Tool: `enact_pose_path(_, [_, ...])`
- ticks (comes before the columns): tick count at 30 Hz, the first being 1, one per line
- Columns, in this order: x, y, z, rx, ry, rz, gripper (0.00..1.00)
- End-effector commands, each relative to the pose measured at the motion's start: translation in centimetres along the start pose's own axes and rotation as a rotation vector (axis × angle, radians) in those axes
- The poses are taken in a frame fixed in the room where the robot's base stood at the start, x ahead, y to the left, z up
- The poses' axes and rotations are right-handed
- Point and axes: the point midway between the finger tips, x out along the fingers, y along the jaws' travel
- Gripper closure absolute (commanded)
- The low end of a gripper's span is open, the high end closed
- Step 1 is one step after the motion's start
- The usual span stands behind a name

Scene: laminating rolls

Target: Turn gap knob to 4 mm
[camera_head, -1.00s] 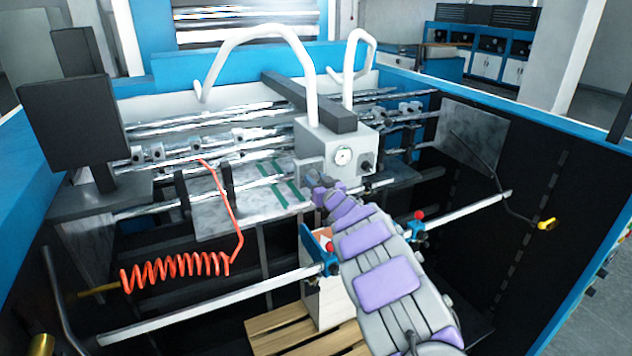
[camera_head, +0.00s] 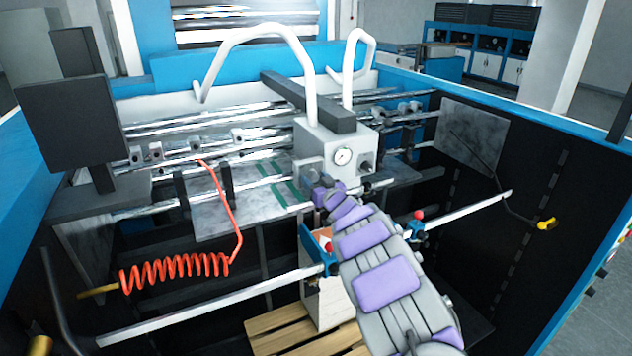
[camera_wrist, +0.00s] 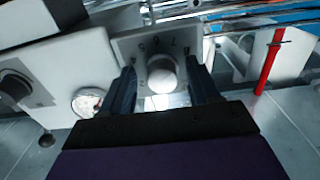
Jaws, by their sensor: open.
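My gripper (camera_wrist: 163,88) is open, with one dark finger on each side of the knob. I cannot tell whether the fingers touch it. In the head view my gripper (camera_head: 322,194) is at the lower front of the grey machine head (camera_head: 318,140), and hides the knob there.
A round white gauge (camera_head: 343,156) and a black knob (camera_head: 366,168) are close to my gripper. White hoses (camera_head: 308,75) arch above. A red coiled hose (camera_head: 175,272) hangs at left. A metal bar (camera_head: 220,303) with blue clamps crosses in front, near my arm.

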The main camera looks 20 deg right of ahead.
Motion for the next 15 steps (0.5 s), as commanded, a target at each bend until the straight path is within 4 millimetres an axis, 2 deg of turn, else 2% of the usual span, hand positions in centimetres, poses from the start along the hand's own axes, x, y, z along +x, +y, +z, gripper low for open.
enact_pose_path(5, [-0.6,-0.1,-0.1,-0.002,0.001,-0.002,0.39])
enact_pose_path(15, [-4.4,0.1,0.0,-0.001,-0.002,0.002,0.39])
